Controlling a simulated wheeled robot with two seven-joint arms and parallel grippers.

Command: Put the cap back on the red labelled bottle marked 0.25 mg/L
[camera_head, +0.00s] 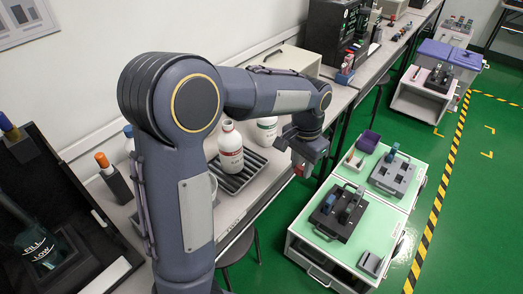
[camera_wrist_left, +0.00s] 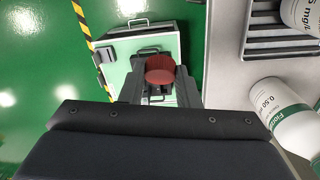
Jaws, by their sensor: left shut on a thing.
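In the left wrist view a bottle marked "5 mg/L" (camera_wrist_left: 300,14) is cut off at the upper right corner. My left gripper (camera_head: 302,166) is right of the bottles, past the bench's front edge. In the left wrist view the left gripper (camera_wrist_left: 160,88) is shut on a round red ribbed cap (camera_wrist_left: 160,69), held over the floor side. My right gripper is not in view.
A mint-topped cart (camera_head: 296,240) with testers is at right. An open black case (camera_head: 62,205) lies left.

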